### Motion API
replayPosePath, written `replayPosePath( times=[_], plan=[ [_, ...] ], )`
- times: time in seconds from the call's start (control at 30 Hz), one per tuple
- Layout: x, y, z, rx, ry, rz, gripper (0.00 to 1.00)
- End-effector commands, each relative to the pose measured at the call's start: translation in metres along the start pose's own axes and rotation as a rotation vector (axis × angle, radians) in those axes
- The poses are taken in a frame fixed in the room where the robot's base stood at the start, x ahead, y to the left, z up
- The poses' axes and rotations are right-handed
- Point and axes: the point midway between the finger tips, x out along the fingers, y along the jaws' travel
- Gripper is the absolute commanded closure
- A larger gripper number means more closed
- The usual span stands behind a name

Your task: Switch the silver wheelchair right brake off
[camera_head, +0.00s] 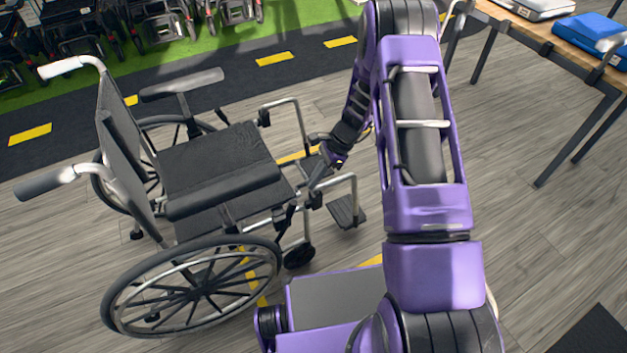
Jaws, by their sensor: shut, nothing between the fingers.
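The silver wheelchair (205,175) stands at the left, facing right, with a black seat and silver frame tubes. Its near side, the right side, has a large rear wheel (195,287) toward me. A small dark upright lever (227,214) shows by the front upper part of that wheel; I cannot tell whether it is the brake or how it is set. My gripper (326,160) is shut and empty, low near the front tubes and footrests. It is right of the lever and apart from it.
A footrest plate (346,211) and front caster (299,256) stand near my gripper. A wooden table (545,35) with a blue case (592,35) is at upper right. More wheelchairs (155,22) line the green strip behind. Open floor lies right of my arm.

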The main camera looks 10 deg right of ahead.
Motion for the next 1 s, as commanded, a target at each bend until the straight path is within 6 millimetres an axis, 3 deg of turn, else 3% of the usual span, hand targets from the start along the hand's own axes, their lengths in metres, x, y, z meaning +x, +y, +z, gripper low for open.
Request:
replayPosePath(
  times=[0.13, 0.5, 1.0],
  plan=[
    [0.001, -0.002, -0.009, 0.001, -0.002, 0.002, 1.00],
    [0.003, -0.013, -0.066, 0.001, -0.002, 0.001, 1.00],
    [0.008, -0.014, -0.071, 0.000, 0.001, 0.000, 1.00]
  ],
)
